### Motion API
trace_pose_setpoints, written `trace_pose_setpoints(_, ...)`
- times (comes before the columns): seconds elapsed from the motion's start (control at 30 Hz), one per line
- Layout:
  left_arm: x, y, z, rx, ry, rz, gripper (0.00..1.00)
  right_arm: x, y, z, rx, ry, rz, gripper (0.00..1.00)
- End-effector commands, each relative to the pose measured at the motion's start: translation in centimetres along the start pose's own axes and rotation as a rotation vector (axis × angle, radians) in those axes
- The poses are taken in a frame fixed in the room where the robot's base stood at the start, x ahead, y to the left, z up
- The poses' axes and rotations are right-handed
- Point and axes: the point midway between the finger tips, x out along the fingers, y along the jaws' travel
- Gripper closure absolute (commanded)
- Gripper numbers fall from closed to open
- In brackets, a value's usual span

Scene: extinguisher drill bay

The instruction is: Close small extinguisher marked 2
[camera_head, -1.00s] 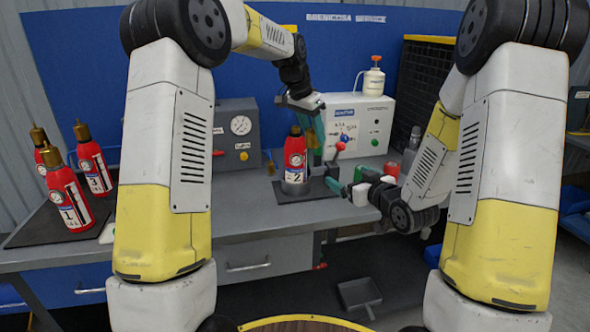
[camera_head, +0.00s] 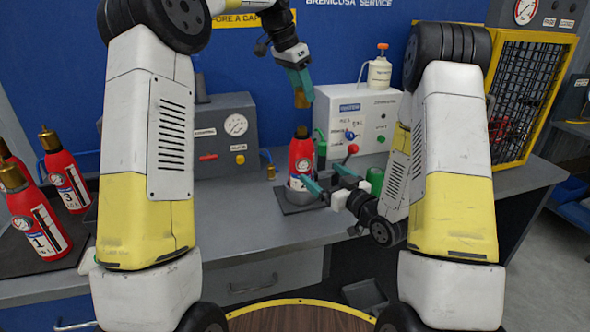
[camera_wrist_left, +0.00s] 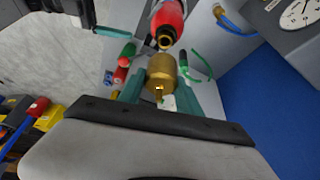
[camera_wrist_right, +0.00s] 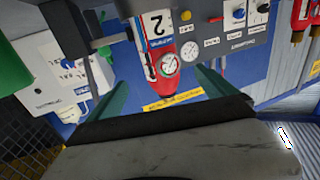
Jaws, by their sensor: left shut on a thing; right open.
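The small red extinguisher marked 2 (camera_head: 301,155) stands upright on the bench in a grey holder on a dark plate (camera_head: 292,207). Its open neck shows in the left wrist view (camera_wrist_left: 167,22). My left gripper (camera_head: 301,88) is shut on a brass valve head (camera_head: 301,100), held above the extinguisher and apart from it. The brass head (camera_wrist_left: 162,72) also shows between the left fingers. My right gripper (camera_head: 328,178) is open, low beside the extinguisher. In the right wrist view the marked extinguisher (camera_wrist_right: 158,45) lies between the open fingers; contact cannot be told.
Other red extinguishers with brass tops, marked 1 (camera_head: 38,225) and 3 (camera_head: 68,183), stand at the left. A grey gauge box (camera_head: 222,135) and a white control box (camera_head: 355,120) stand behind. A black mesh cage (camera_head: 520,95) with yellow frame is at right.

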Motion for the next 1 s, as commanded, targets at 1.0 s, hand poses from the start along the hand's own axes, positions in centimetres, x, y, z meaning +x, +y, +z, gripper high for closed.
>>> trace_pose_setpoints(1.0,0.0,0.0,-0.1,0.0,0.001,-0.001,1.0,10.2,-0.1,0.0,-0.002,0.001,-0.001,0.04)
